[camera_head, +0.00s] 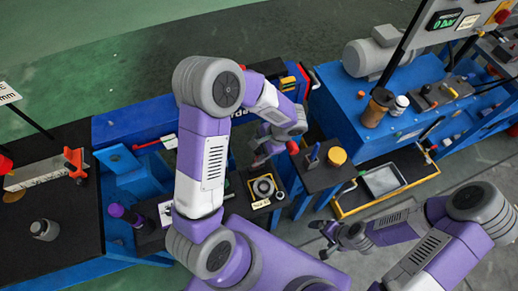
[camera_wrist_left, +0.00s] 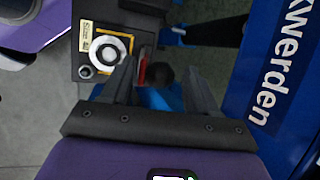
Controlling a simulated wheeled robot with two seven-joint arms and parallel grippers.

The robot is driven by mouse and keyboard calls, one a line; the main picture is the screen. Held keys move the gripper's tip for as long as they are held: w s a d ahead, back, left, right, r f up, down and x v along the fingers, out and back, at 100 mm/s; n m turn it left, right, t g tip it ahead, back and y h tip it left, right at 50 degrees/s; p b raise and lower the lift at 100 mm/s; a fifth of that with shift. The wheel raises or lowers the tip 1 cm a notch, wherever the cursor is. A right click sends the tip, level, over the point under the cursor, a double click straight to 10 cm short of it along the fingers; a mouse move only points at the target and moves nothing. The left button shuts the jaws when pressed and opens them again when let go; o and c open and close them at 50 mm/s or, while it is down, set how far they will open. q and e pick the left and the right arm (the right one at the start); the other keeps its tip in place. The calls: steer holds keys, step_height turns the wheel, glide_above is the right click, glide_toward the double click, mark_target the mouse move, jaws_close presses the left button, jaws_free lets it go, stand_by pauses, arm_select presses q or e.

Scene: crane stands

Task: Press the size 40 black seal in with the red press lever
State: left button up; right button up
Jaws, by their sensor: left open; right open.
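A dark station plate (camera_wrist_left: 92,70) carries a yellow-framed square with a pale ring fitting (camera_wrist_left: 107,48) and a label that seems to read Size 40. The ring fitting also shows in the head view (camera_head: 263,187). I cannot make out a black seal clearly. My left gripper (camera_head: 262,157) hangs open just above and beyond this plate. In the left wrist view, a red piece (camera_wrist_left: 143,70), perhaps the press lever, and a dark round knob (camera_wrist_left: 160,76) show between its open fingers (camera_wrist_left: 163,72). Contact cannot be told. My right gripper (camera_head: 335,238) is open and empty at lower right.
A dark plate with a yellow knob (camera_head: 337,156) stands right of the left gripper. A blue bench with a grey motor (camera_head: 370,55) fills the upper right. A black bench (camera_head: 50,205) stands at left.

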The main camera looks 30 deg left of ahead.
arm_select(q)
steer(key=shift+a+f, duration=0.1)
steer(key=shift+f, duration=0.1)
jaws_close()
stand_by(0.3)
stand_by(0.5)
